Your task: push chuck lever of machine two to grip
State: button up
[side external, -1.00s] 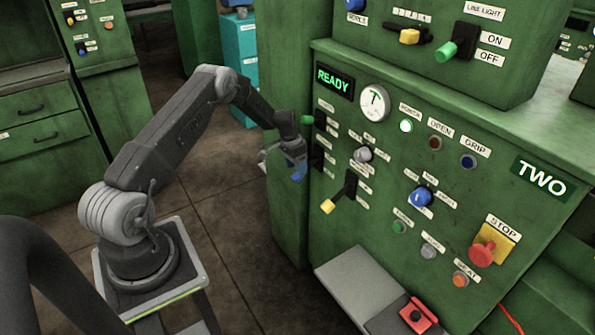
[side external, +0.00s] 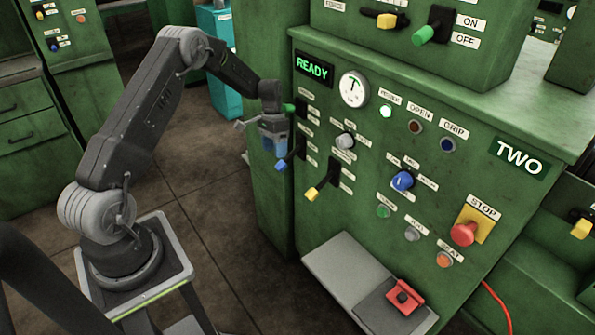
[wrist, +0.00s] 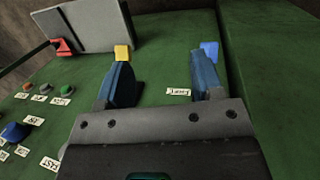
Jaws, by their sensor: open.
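Machine two's green panel (side external: 470,235) fills the right of the side view. Three levers stick out at its left: green-tipped (side external: 288,107), blue-tipped (side external: 281,164) and yellow-tipped (side external: 312,193). Their labels are too small to read, so I cannot tell which is the chuck lever. My gripper (side external: 273,147), with blue fingers, is open and empty, just above the blue-tipped lever. In the wrist view my gripper (wrist: 163,82) shows the yellow tip (wrist: 123,52) beyond its left finger and the blue tip (wrist: 209,50) beyond its right. Contact cannot be told.
The display reads READY (side external: 314,68). A STOP button (side external: 464,234) is at right.

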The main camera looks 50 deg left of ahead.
jog(key=s+d+r+t+y, duration=0.15)
jog(key=s+d+r, duration=0.25)
jog(key=d+r, duration=0.55)
jog(key=s+d+r+t+y, duration=0.15)
jog(key=s+d+r, duration=0.35)
jog(key=r, duration=0.8)
jog(key=s+d+r+t, duration=0.2)
jog(key=s+d, duration=0.3)
jog(key=s, duration=0.3)
jog(key=s+d+r+t, duration=0.25)
jog(key=s+d, duration=0.25)
jog(key=s, duration=0.3)
jog(key=g+h, duration=0.2)
jog(key=h, duration=0.1)
send_over(284, 162)
jog(key=s+a, duration=0.4)
notch_tip(284, 162, down, 27)
jog(key=shift+m, duration=0.4)
jog(key=x, duration=1.3)
jog(key=shift+w+d+f, duration=0.1)
jog(key=shift+w+f, duration=0.1)
jog(key=shift+w, duration=0.05)
